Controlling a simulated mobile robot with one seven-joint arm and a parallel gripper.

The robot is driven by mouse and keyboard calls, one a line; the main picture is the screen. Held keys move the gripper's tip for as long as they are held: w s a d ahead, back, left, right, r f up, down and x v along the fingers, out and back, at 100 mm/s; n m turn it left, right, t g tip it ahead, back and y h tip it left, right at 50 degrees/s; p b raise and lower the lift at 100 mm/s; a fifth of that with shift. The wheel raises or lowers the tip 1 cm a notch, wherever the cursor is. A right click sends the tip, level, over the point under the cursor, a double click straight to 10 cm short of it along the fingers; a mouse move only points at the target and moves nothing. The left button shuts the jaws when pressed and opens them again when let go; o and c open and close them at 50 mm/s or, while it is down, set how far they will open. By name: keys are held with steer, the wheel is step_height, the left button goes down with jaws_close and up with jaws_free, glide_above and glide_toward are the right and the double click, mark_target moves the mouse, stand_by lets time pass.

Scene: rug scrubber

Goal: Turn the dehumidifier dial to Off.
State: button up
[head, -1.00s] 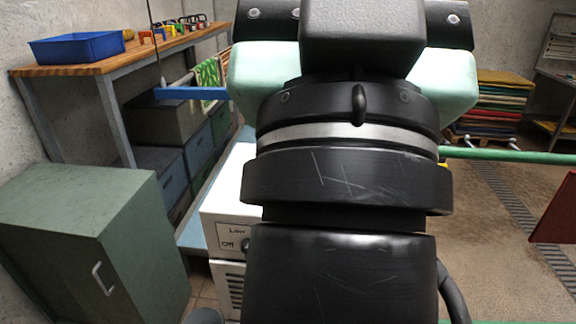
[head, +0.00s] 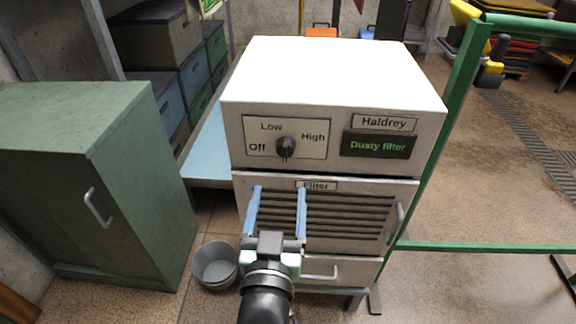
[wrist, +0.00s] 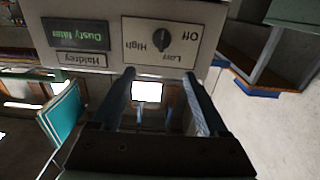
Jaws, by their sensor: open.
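The dehumidifier (head: 335,75) is a white-topped box with a grey front, in the middle of the head view. Its black dial (head: 286,148) sits on a pale panel marked Off at left, Low above and High at right. I cannot tell for sure which mark the dial points to. The dial shows upside down in the wrist view (wrist: 161,40). My gripper (head: 279,190) is open and empty, its two blue fingers upright in front of the filter grille, below the dial. In the wrist view the fingers (wrist: 158,76) point towards the panel, apart from the dial.
A display (head: 379,145) reads "Dusty filter". A green cabinet (head: 80,180) stands at left. A grey bucket (head: 215,268) is on the floor by the machine. A green rail (head: 455,120) runs close along its right side. Space in front of the dial looks clear.

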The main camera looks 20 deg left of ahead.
mark_target(284, 154)
steer(key=x, duration=0.4)
steer(key=f+x, duration=0.1)
steer(key=x, duration=0.3)
steer(key=b+x, duration=0.1)
steer(key=x, duration=0.3)
steer(key=shift+w+a+f, duration=0.15)
steer(key=shift+w+f, duration=0.05)
steer(key=shift+w, duration=0.15)
jaws_close()
